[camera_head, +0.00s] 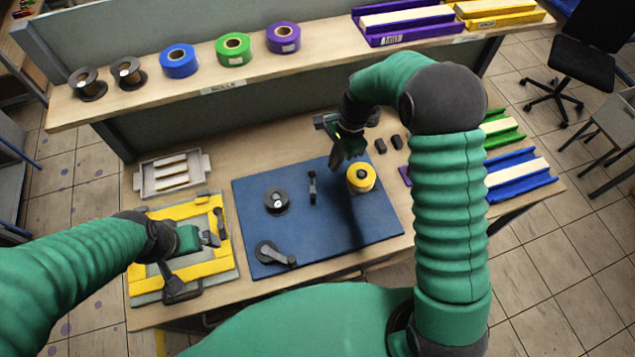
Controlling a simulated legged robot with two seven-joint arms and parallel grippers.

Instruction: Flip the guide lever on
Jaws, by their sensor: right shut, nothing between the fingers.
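A blue board (335,235) lies on the table. A small dark upright lever-like part (312,187) stands near its middle; I cannot tell for sure whether this is the guide lever. A dark crank-like arm with a round hub (275,253) sits at the board's front left. My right gripper (340,158) is shut and empty, fingers down, above the board's back edge, right of the small lever and behind the yellow roll (361,179). My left gripper (212,238) is over the yellow-framed plate (178,211) at the left; its fingers are too small to read.
A dark spool (276,200) sits on the board. A grey tray (171,175) with pale bars stands behind the yellow-framed plate. A raised shelf (210,87) with coloured rolls runs along the back. Green and blue trays (519,177) lie at the right.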

